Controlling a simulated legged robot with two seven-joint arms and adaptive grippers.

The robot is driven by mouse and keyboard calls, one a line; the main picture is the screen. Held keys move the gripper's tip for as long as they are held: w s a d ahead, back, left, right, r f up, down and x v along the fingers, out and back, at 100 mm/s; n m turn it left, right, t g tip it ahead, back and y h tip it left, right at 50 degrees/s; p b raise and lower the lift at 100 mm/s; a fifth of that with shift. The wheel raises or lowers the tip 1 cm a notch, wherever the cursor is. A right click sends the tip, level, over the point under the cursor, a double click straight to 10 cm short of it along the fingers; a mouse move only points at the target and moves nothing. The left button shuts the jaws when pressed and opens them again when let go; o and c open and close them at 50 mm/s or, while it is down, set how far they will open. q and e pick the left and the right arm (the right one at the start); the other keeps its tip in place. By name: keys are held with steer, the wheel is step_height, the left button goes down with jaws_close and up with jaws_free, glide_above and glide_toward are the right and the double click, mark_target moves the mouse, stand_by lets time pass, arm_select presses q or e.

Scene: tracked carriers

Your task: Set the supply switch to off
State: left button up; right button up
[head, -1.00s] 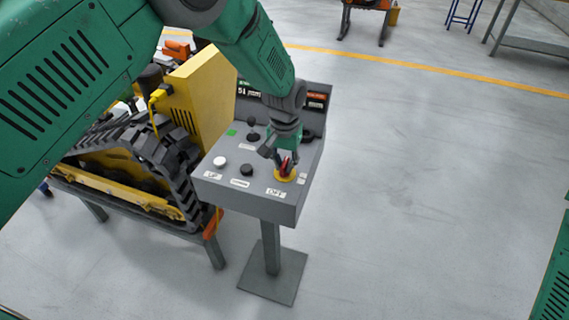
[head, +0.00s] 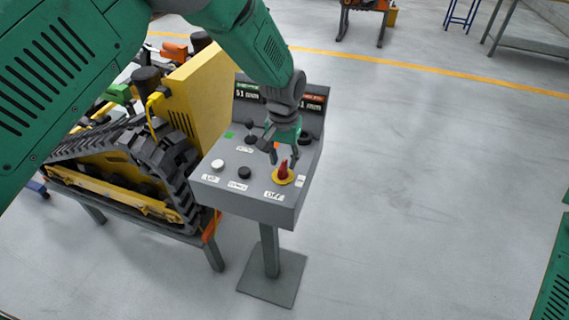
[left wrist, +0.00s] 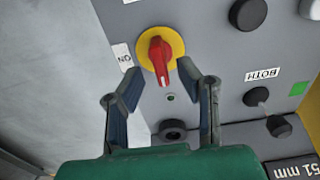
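The supply switch is a red handle on a yellow disc (head: 283,175) near the front right of the grey control panel (head: 240,197). An OFF label (head: 274,196) lies in front of it. In the left wrist view the red handle (left wrist: 159,60) stands lengthwise up and down the picture, with an ON label (left wrist: 122,56) to its left. My left gripper (head: 283,160) is just above and behind the switch. My right gripper is out of view.
White (head: 218,166) and black (head: 245,172) buttons sit left of the switch, with small levers behind them. Displays reading 51 mm (head: 246,92) stand at the panel's back. A yellow tracked carrier (head: 130,170) on a bench is close on the left. The floor right is clear.

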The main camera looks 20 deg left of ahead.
mark_target(284, 163)
arm_select(q)
step_height(284, 163, up, 10)
steer(key=shift+w+f, duration=0.2)
steer(key=shift+f, duration=0.05)
stand_by(0.4)
